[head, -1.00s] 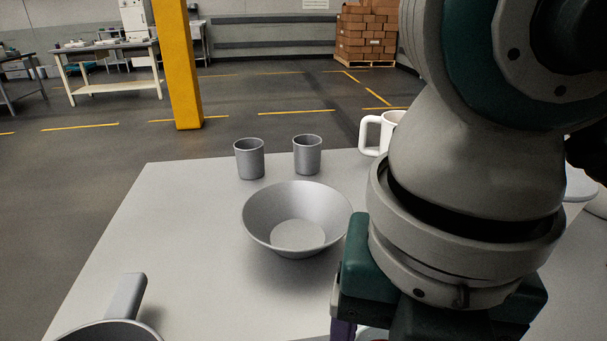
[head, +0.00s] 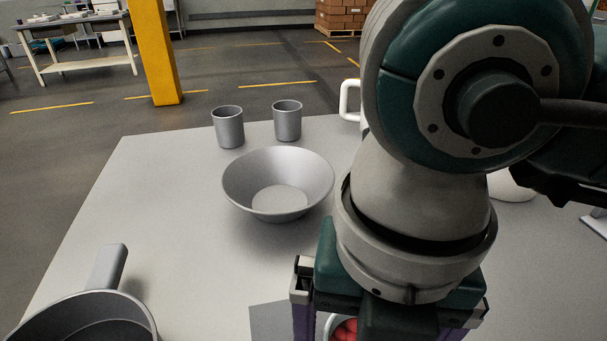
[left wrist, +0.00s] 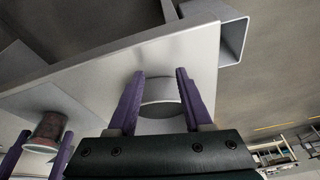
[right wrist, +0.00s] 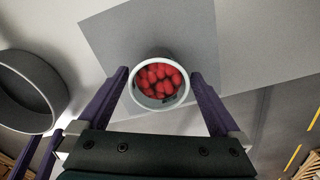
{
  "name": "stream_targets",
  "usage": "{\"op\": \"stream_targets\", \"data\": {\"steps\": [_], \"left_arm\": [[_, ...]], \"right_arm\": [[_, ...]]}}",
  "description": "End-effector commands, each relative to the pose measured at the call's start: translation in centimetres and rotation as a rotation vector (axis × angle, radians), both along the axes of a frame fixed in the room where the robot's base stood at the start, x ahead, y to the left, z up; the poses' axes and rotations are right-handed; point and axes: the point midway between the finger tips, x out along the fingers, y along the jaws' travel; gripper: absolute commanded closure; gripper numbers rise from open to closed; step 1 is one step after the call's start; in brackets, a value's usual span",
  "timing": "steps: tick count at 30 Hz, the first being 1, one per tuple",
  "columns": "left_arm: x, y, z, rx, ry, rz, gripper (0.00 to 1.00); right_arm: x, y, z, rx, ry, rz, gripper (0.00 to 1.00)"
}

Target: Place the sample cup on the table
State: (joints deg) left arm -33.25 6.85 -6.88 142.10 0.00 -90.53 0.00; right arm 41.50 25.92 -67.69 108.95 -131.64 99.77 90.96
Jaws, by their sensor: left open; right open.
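The sample cup (right wrist: 160,84) has a pale rim and holds red candies. In the right wrist view it sits between the spread fingers of my right gripper (right wrist: 163,92), over a grey square mat (right wrist: 110,35). In the head view only part of the cup (head: 345,329) shows below my right arm. It appears upright and at table level. The cup (left wrist: 48,130) also shows at left there.
A wide metal bowl (head: 278,185) and two grey cups (head: 228,127) (head: 287,120) stand on the table (head: 180,240). A grey scoop-like vessel with a handle (head: 85,318) is at front left. A white mug (head: 347,100) is partly hidden behind my right arm.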

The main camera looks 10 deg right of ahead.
Motion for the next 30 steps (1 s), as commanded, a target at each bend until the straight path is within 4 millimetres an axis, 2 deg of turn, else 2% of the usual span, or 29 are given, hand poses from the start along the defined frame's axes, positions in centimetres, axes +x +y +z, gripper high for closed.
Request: {"op": "stream_targets", "data": {"steps": [4, 8, 18, 22, 25, 30], "left_arm": [[0.0, -0.1, 0.1, -0.004, 0.0, 0.003, 0.5], [0.0, -0.1, 0.5, -0.005, 0.0, 0.004, 0.5], [0.0, -0.1, 1.4, -0.004, 0.001, 0.003, 0.5], [0.0, 0.0, 1.7, -0.001, 0.0, 0.001, 0.5], [0.0, 0.0, 1.9, 0.001, 0.0, -0.001, 0.5], [0.0, 0.1, 2.0, 0.005, 0.0, -0.004, 0.5]], "right_arm": [[0.0, 0.0, 0.1, 0.0, 0.0, 0.0, 0.0], [0.1, 0.1, 1.1, 0.002, -0.002, 0.0, 0.0], [0.1, 0.0, 8.4, 0.002, -0.005, 0.002, 0.0], [0.1, 0.0, 10.8, 0.0, -0.004, 0.002, 0.0], [0.1, 0.0, 11.8, 0.001, -0.003, 0.001, 0.0], [0.0, 0.0, 12.4, 0.0, 0.0, -0.001, 0.0]]}}
